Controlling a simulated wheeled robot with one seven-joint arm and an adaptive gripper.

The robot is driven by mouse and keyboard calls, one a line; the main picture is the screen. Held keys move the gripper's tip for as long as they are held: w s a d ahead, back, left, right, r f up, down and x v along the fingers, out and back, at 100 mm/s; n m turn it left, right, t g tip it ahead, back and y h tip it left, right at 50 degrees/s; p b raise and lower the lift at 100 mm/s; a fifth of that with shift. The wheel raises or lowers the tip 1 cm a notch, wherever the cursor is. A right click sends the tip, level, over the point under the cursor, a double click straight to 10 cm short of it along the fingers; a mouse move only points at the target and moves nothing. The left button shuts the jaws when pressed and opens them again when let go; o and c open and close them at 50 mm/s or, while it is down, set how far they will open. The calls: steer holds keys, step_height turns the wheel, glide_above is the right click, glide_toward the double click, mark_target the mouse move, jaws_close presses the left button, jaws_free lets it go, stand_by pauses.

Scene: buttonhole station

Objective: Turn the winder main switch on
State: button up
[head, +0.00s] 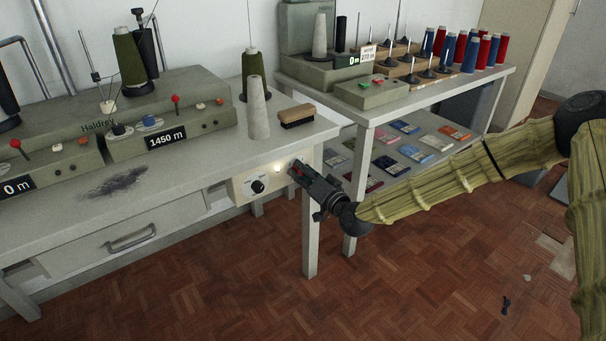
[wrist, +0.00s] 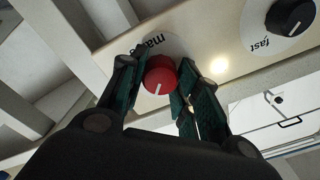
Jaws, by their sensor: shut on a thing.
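The red knob (wrist: 160,76) is on a cream control panel (wrist: 205,35) under the bench top, by a partly covered label starting "ma". Its white pointer line faces toward the bottom of the wrist view. My gripper (wrist: 159,88) has one finger on each side of the red knob and is shut on it. In the head view my gripper (head: 299,173) reaches the right end of the control box (head: 240,188) from the right. The fingers mostly hide the red knob there.
A black knob (wrist: 290,17) labelled "fast" sits beside it, and a small lamp (wrist: 219,66) glows on the panel. A table leg (head: 311,240) stands just below my gripper. On the bench are a brush (head: 297,116), a grey cone (head: 258,108) and a winder (head: 170,125) showing 1450 m.

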steer(key=shift+m, duration=0.3)
steer(key=shift+w+d, duration=0.1)
steer(key=o, duration=1)
steer(key=shift+o, duration=0.3)
steer(key=v, duration=1.2)
